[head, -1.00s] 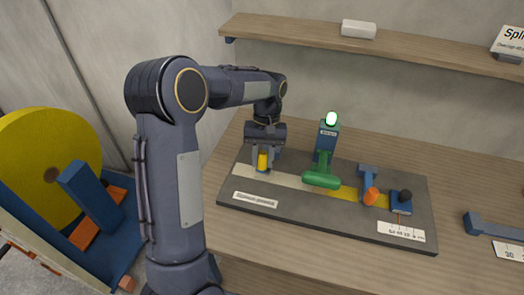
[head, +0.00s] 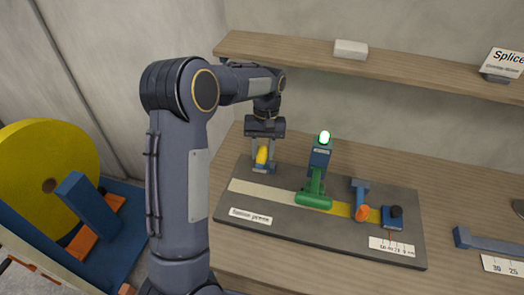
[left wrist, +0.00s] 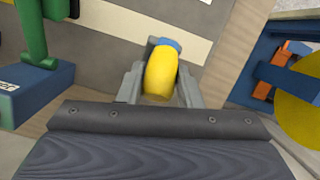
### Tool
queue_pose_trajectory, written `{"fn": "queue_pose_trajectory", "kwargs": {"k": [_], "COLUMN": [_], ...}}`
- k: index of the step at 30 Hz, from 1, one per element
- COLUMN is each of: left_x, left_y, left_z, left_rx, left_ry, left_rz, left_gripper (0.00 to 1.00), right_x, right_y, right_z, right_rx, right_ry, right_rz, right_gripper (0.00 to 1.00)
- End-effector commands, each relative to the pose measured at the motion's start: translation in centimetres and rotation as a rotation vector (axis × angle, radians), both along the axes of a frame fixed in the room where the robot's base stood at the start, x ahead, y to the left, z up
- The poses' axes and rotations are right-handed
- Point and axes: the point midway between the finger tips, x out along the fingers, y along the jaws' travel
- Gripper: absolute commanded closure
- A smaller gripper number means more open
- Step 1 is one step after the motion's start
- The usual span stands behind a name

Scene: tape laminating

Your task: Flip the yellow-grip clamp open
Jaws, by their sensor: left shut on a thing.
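The yellow-grip clamp stands at the left end of the dark splice board (head: 320,233). Its yellow grip (head: 262,155) sits above a blue base (head: 262,169) and looks tilted. My left gripper (head: 263,160) comes down from above with its fingers on either side of the yellow grip. In the left wrist view the yellow grip (left wrist: 160,73) lies between the two grey fingers, with a bit of blue (left wrist: 165,43) at its far end. The fingers are shut on the grip. My right gripper is not in view.
On the board are a green-handled press (head: 314,196), an orange-grip clamp (head: 361,211), a dark-knobbed blue block (head: 393,217) and a pale strip. A large yellow roll (head: 40,175) stands at left. A shelf (head: 400,68) runs along the wall behind.

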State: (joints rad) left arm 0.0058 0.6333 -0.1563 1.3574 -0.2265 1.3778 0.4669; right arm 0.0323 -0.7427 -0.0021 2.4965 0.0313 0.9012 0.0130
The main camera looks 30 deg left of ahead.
Motion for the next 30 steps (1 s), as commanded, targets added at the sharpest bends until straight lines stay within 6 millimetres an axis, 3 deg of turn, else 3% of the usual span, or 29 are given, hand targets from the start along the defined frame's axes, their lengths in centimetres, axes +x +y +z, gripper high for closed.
{"fn": "queue_pose_trajectory", "kwargs": {"k": [11, 12, 15, 25, 30], "left_x": [0.4, 0.4, 0.3, 0.3, 0.9], "left_y": [0.0, -0.1, -0.1, 0.0, 0.1], "left_z": [0.1, 0.1, 0.1, 0.2, 2.3], "left_rx": [-0.001, -0.001, -0.001, 0.0, 0.0], "left_ry": [-0.016, -0.016, -0.012, -0.008, -0.013], "left_rz": [0.002, 0.002, 0.002, 0.001, 0.001], "left_gripper": [1.0, 0.65, 0.51, 0.5, 0.5], "right_x": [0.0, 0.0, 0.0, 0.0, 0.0], "right_y": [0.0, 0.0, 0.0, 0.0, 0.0], "right_z": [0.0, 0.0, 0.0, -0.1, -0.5], "right_rx": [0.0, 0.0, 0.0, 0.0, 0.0], "right_ry": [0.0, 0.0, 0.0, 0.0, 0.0], "right_rz": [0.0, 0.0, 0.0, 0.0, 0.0], "right_gripper": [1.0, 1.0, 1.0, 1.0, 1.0]}}
